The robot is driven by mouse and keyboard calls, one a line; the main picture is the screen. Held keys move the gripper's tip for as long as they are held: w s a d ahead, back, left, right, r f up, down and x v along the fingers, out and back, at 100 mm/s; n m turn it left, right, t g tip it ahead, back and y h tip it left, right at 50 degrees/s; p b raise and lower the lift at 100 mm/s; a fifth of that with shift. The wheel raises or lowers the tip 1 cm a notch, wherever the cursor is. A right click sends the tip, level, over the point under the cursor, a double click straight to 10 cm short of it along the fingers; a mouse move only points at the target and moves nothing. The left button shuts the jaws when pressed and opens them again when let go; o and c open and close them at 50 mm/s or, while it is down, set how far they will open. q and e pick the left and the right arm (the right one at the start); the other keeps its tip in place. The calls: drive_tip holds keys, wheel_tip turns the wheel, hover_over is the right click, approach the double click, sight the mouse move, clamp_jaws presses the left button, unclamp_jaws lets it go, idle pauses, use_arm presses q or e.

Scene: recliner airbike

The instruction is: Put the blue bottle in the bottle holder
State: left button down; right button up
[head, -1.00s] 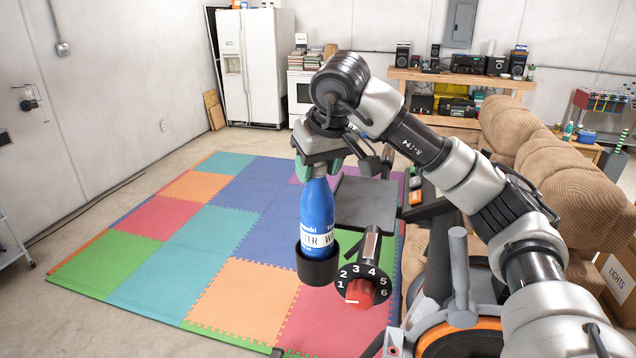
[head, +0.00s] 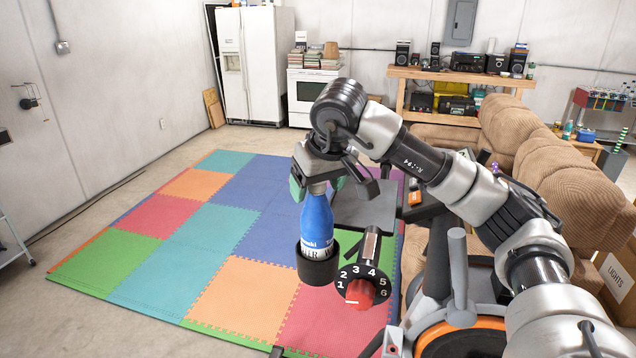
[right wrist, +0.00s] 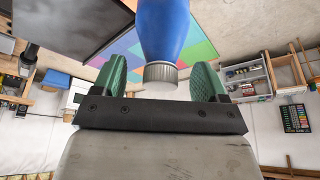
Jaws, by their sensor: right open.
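The blue bottle (head: 317,222) stands upright in the black round bottle holder (head: 316,268), its lower part hidden by the holder's wall. My right gripper (head: 316,190) is just above it, its fingers open on either side of the bottle's neck. In the right wrist view the blue bottle (right wrist: 163,30) and its grey cap lie between the two green fingers of my right gripper (right wrist: 160,78), with a gap on both sides. My left gripper is not in view.
A black dial with numbers and a red knob (head: 360,292) is right beside the holder. The bike's grey flat pad (head: 362,203) is behind it. A brown recliner (head: 560,170) stands at the right. Coloured foam mats (head: 170,255) cover the floor at left.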

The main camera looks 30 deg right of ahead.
drive_tip(key=shift+r, duration=0.4)
drive_tip(key=b+v, duration=0.1)
drive_tip(key=v, duration=1)
drive_tip(key=shift+s+r, duration=0.15)
drive_tip(key=shift+r, duration=0.05)
